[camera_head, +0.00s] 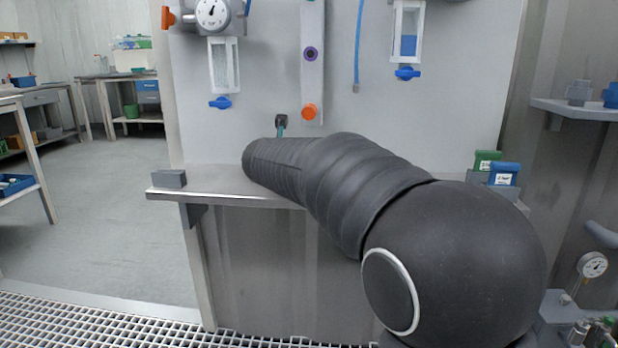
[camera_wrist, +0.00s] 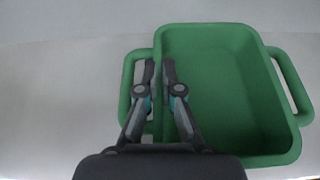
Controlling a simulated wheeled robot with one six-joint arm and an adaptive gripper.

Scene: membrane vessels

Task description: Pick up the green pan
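The green pan (camera_wrist: 225,85) shows in the wrist view. It is a deep rectangular tray with rounded corners and a loop handle at each side, and looks empty. My gripper (camera_wrist: 159,68) is at its left wall, beside the left handle (camera_wrist: 126,85). One finger is on the handle side and the other is inside the pan. The fingers are drawn close together, with the wall filling the narrow gap between them. In the head view my arm covers the middle of the bench, and I make out neither the pan nor the gripper there.
The steel bench (camera_head: 225,187) has a grey block (camera_head: 169,179) at its left end. Green (camera_head: 487,160) and blue (camera_head: 503,174) containers stand at its right. Vessels with valves hang on the panel (camera_head: 265,60) above. Open floor (camera_head: 105,200) lies to the left.

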